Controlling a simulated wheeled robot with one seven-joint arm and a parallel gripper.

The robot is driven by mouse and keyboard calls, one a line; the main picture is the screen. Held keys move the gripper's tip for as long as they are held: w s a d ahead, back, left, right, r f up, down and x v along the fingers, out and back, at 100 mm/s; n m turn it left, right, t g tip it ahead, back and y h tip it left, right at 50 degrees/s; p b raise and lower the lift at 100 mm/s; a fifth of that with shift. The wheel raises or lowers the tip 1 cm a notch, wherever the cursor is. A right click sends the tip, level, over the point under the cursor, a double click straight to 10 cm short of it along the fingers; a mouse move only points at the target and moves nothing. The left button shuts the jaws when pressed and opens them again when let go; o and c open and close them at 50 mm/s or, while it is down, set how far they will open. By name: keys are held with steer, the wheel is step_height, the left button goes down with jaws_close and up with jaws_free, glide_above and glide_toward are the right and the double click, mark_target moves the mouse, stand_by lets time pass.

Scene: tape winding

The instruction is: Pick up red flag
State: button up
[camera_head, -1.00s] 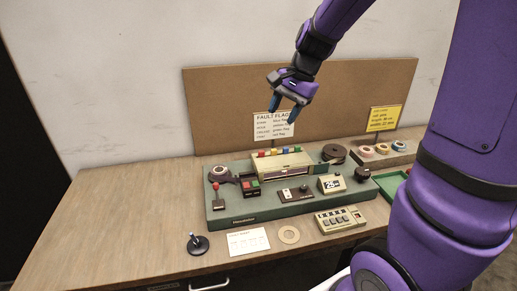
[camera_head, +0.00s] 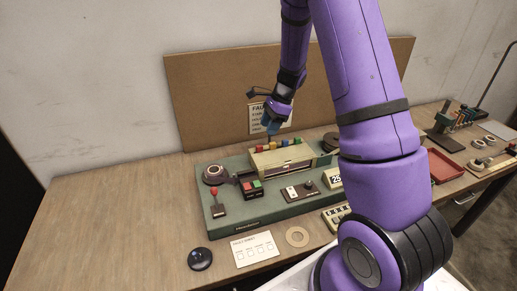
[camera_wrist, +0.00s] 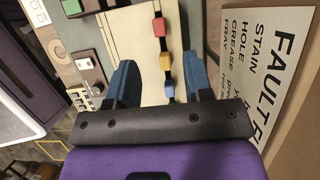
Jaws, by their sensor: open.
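The red flag (camera_head: 259,149) is a small red block at the left end of a row of coloured flags on the cream box. It also shows in the wrist view (camera_wrist: 159,28), at the top of the row, beyond my fingertips. My gripper (camera_head: 271,131) points down above the row, with blue fingers open and empty. In the wrist view, the yellow flag (camera_wrist: 165,61) and the blue flag (camera_wrist: 170,91) appear between my open fingers (camera_wrist: 158,62). The red flag looks apart from both fingers. The green flag (camera_head: 298,141) is at the right end of the row.
The cream box (camera_head: 285,166) stands on a green base (camera_head: 245,217) with switches and a tape roll (camera_head: 214,174). A fault-flags sign (camera_wrist: 265,75) on the back board is close to my gripper. The table's left side is clear.

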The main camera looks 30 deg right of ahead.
mark_target(260, 146)
steer(key=shift+x, duration=4.2)
steer(key=shift+r, duration=0.1)
jaws_close()
